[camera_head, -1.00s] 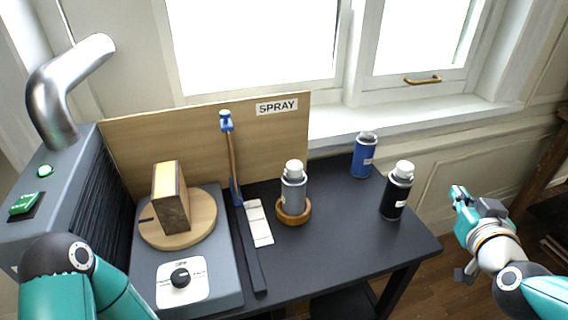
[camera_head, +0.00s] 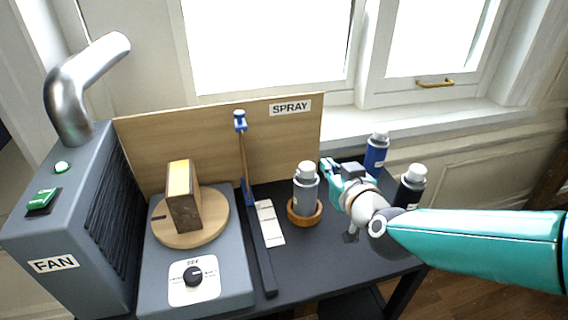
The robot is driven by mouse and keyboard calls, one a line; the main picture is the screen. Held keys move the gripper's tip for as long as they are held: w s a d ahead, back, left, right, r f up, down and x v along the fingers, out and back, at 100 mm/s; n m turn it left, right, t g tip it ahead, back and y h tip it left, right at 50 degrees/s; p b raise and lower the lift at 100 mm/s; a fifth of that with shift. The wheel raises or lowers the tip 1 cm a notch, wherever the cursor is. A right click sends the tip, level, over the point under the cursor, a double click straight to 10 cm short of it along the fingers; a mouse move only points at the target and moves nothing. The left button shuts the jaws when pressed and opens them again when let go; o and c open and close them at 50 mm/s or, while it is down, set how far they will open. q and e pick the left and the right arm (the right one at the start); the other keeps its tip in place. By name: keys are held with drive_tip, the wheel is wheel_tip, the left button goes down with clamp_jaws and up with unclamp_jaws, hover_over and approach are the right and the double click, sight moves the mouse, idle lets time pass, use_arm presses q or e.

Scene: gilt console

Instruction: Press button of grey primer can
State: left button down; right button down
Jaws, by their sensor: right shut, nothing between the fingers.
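The grey primer can (camera_head: 305,192) stands upright in a round wooden ring holder (camera_head: 297,217) on the dark table. Its pale cap (camera_head: 306,168) is on top and in clear view. My right gripper (camera_head: 326,165) is shut and empty. Its fingertips are just right of the can, at about the height of the cap in the picture. I cannot tell whether they touch the can, but a small gap seems to show. My left gripper is not in view.
A blue can (camera_head: 376,154) stands behind my right arm, and a black can (camera_head: 410,188) is partly hidden by it. Left are a wooden block (camera_head: 183,197) on a turntable (camera_head: 214,230), a FAN box (camera_head: 70,235) and a SPRAY board (camera_head: 220,145).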

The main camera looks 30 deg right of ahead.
drive_tip(key=shift+w+a, duration=0.2)
drive_tip(key=shift+a, duration=0.05)
idle(0.3)
drive_tip(key=p, duration=0.1)
hover_over(309, 170)
drive_tip(key=f, duration=0.2)
drive_tip(key=shift+w+d+f, duration=0.1)
drive_tip(key=shift+w+f, duration=0.1)
drive_tip(key=shift+f, duration=0.1)
drive_tip(key=f, duration=0.2)
drive_tip(key=shift+s+f, duration=0.2)
drive_tip(key=shift+f, duration=0.75)
